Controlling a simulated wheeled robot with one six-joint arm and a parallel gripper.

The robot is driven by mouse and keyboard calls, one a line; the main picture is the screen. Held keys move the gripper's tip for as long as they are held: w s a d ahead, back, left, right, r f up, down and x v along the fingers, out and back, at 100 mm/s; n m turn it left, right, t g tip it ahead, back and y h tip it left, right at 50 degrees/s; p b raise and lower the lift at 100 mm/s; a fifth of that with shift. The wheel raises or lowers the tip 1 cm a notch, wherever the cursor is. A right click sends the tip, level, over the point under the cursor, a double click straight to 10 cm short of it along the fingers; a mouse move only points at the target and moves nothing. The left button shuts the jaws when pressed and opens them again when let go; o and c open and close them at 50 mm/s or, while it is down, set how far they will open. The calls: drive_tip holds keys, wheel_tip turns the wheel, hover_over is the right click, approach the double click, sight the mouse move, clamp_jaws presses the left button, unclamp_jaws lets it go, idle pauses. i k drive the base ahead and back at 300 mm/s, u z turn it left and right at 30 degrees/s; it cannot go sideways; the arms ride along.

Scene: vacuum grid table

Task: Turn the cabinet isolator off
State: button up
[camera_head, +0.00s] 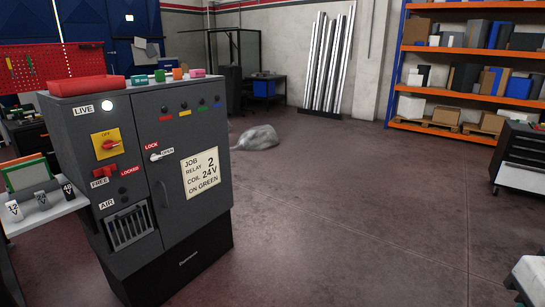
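The grey cabinet (203,125) stands at left. The cabinet isolator (106,144) is a red rotary handle on a yellow square plate on the cabinet's left panel. The word OFF is printed at the top of the plate; the handle looks tilted, but its exact setting is too small to tell. Above it, a round lamp (107,107) beside the label LIVE glows white. Below it is a red part (106,172) between the labels FREE and LOCKED. My gripper is not in view.
The cabinet door has a white latch (155,157) by LOCK and OPEN, and a job card (201,174). A red tray (90,85) and several coloured pieces sit on top. A side shelf (45,215) holds small voltage-marked blocks. Floor to the right is open; a grey lump (257,137) lies behind.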

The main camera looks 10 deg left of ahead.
sight(109, 144)
drive_tip(key=u, duration=0.6)
drive_tip(key=i, duration=1.2)
drive_tip(key=u, duration=0.55)
